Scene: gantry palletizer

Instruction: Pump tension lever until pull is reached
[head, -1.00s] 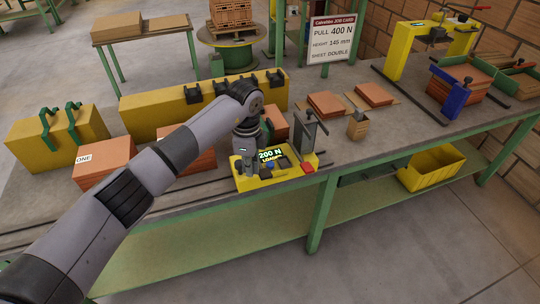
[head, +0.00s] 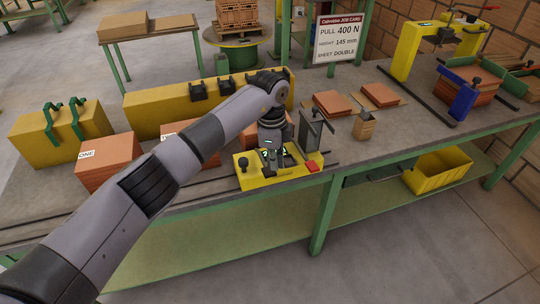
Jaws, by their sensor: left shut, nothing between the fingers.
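The yellow tensioner (head: 262,180) sits at the front edge of the bench. A black knob (head: 243,165) stands at its left end, clear of my arm, and a red button (head: 312,167) is at its right. My left gripper (head: 277,163) points down over the middle of the tensioner. It is shut and empty, and covers the readout, so I cannot read the pull. I cannot tell whether the fingertips touch anything. The job card (head: 338,40) reads pull 400 N, height 145 mm, sheet double. My right gripper is not in view.
A grey upright clamp (head: 317,132) stands behind the tensioner's right end, with a small cardboard box (head: 364,125) to its right. Brick-coloured blocks (head: 108,160) and a long yellow beam (head: 165,111) lie left and behind. Bare bench top lies right of the tensioner.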

